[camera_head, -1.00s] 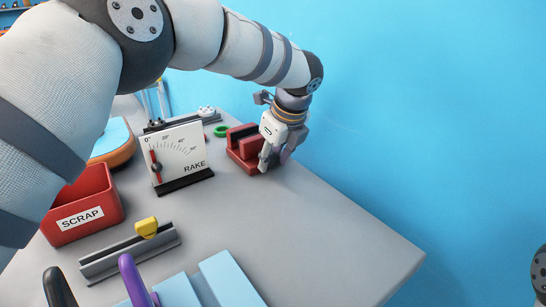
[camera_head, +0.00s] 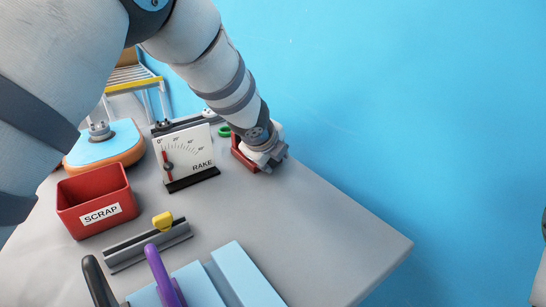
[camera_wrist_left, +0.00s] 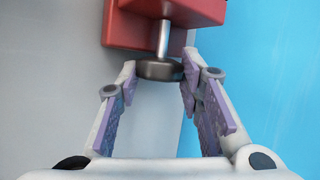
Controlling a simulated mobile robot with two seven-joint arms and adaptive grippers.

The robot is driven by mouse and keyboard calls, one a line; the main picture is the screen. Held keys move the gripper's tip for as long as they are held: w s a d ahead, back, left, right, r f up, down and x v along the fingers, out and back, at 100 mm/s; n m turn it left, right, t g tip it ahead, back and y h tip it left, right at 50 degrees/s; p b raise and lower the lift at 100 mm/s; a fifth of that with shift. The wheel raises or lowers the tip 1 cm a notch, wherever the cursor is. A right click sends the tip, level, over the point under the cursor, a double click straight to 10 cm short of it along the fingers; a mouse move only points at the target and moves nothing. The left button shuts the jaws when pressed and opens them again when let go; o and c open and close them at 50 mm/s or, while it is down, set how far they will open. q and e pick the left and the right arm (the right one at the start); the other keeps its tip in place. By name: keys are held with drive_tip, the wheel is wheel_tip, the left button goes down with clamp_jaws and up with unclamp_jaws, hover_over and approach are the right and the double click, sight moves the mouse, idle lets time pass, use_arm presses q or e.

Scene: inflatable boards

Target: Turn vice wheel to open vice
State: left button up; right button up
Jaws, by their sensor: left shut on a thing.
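The red vice (camera_head: 240,155) stands at the far end of the grey bench, mostly hidden behind my left gripper (camera_head: 270,164). In the left wrist view, the vice body (camera_wrist_left: 165,35) is at the top, with a metal screw leading to a dark round vice wheel (camera_wrist_left: 159,71). My left gripper (camera_wrist_left: 158,68) is shut on the wheel, one purple-padded finger on each side of it. The vice's jaw gap is hidden, so I cannot tell how wide it is.
A red SCRAP bin (camera_head: 97,203), a rail with a yellow slider (camera_head: 163,221) and light-blue blocks (camera_head: 243,275) are nearer. The bench's right side is clear, beside a blue wall.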

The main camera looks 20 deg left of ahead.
use_arm(q)
drive_tip(key=shift+s+f+t, duration=0.1)
drive_tip(key=shift+f+t, duration=0.05)
drive_tip(key=shift+t, duration=0.25)
drive_tip(key=o, duration=1.1)
drive_tip(key=shift+o, duration=0.2)
drive_tip(key=v, duration=0.8)
drive_tip(key=shift+a, duration=0.15)
